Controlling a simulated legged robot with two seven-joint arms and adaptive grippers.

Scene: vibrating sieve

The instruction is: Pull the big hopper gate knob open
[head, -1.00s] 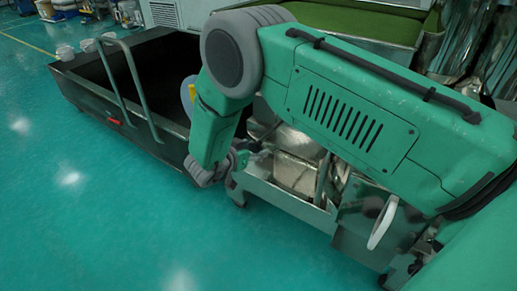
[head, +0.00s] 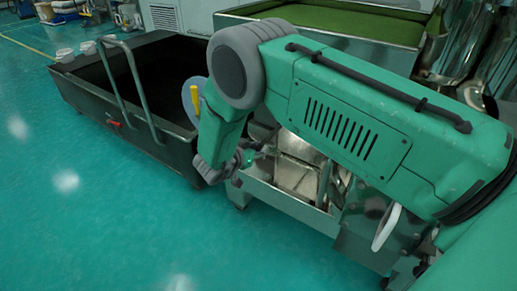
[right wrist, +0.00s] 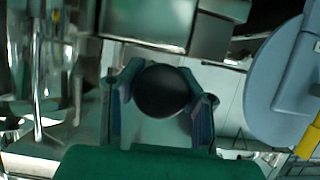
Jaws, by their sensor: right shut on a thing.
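A round black knob (right wrist: 163,90) is in the middle of the right wrist view, between the two fingers of my right gripper (right wrist: 162,98). The gripper is shut on it, with a finger at each side. In the head view, my right gripper (head: 258,156) reaches toward the metal machine (head: 297,178), near its left side. The knob cannot be made out in the head view, where the gripper and its small size hide it. My left gripper is not in view.
A large dark open cart (head: 130,143) with a tubular handle stands at the left. A blue-grey disc (right wrist: 275,80) with a yellow part is close to the gripper's right. A white handwheel (head: 387,228) is at the lower right. The floor in front is clear.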

